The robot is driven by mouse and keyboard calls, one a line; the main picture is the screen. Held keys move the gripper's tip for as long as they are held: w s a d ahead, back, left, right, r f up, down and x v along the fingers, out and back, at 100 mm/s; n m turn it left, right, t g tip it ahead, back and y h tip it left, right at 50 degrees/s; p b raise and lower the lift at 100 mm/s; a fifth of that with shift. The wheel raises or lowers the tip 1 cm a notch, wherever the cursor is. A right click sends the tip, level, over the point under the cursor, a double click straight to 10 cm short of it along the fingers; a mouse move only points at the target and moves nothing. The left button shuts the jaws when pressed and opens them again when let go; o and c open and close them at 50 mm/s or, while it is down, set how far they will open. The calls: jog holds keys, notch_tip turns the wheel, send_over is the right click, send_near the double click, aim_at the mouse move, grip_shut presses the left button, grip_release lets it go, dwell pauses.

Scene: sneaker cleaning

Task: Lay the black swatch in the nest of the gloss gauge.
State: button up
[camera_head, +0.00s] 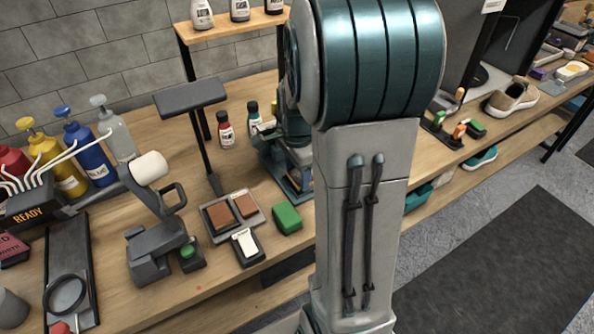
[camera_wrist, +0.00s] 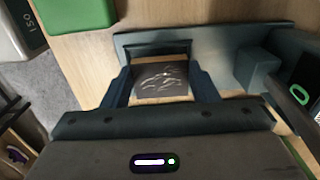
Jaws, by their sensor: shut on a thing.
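The black swatch (camera_wrist: 162,76), dark with pale scuff marks and a tan near edge, is between the two fingers of my gripper (camera_wrist: 162,88) in the wrist view. The gripper is shut on it. What looks like the gloss gauge (camera_wrist: 222,42) is a blue-grey plate behind and below the swatch, with a raised block to the right. In the head view my gripper (camera_head: 287,133) is low over the gauge (camera_head: 292,188), and my arm hides much of both. I cannot tell whether the swatch touches the nest.
A grey tray (camera_head: 210,226) with two brown swatches, a green block (camera_head: 287,218) and a dark device with a white face (camera_head: 246,243) stand left of the gauge. A black post lamp (camera_head: 207,150) and small bottles (camera_head: 226,132) stand behind.

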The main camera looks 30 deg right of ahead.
aim_at(297, 176)
jog(key=shift+f+b, duration=0.3)
jog(key=shift+f, duration=0.2)
jog(key=shift+r, duration=0.25)
jog(key=shift+r+p, duration=0.3)
jog(key=shift+p, duration=0.25)
jog(key=o, duration=1)
jog(key=shift+o, duration=0.2)
notch_tip(297, 176, up, 14)
jog(key=p, duration=0.1)
jog(key=shift+f, duration=0.1)
